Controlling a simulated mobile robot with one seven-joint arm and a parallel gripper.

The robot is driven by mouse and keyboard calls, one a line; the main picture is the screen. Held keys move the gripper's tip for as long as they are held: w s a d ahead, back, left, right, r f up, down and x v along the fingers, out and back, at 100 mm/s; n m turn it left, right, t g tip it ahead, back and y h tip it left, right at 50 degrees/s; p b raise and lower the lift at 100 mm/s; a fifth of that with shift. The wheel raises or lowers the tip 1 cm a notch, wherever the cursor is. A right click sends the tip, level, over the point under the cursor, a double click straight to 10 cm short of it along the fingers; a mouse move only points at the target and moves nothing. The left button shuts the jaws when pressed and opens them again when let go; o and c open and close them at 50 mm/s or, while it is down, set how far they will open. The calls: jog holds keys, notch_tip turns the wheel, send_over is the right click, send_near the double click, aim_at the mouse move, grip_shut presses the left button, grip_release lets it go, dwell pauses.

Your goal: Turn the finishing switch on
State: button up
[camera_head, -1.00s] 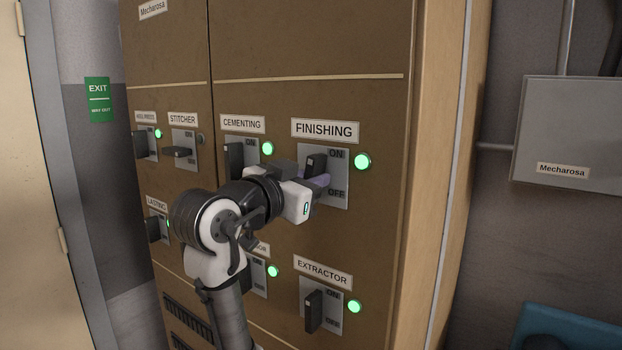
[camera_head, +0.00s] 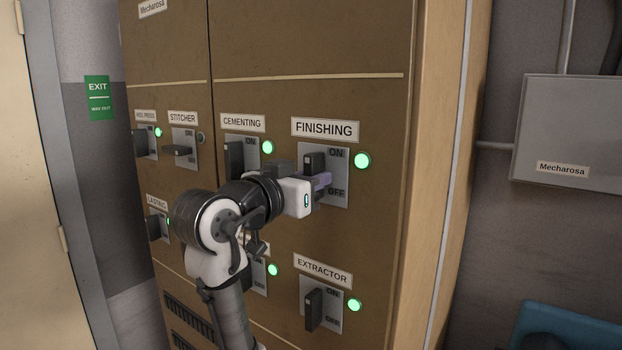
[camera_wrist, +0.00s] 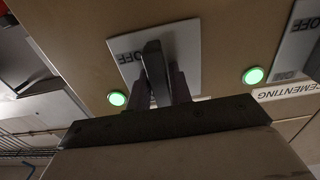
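The finishing switch (camera_head: 314,162) is a dark lever on a grey plate below the FINISHING label. The lever stands upright toward ON, and the round light (camera_head: 362,160) to its right glows green. My gripper (camera_head: 321,182) is at the lower part of the lever, with a purplish finger on its right side. In the wrist view, upside down, the lever (camera_wrist: 153,62) stands between my two fingers (camera_wrist: 160,85). They appear parted around it; contact is hard to see. The lower plate is partly hidden by my gripper.
The cementing switch (camera_head: 234,160) is close on the left, with its green light (camera_head: 267,147). The extractor switch (camera_head: 314,309) is below. A grey box (camera_head: 568,128) hangs on the wall at the right. The cabinet face above the labels is clear.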

jog(key=o, duration=0.3)
jog(key=b+v, duration=0.4)
jog(key=v, duration=0.9)
jog(key=shift+s+a+b, duration=0.25)
jog(key=shift+s+b, duration=0.1)
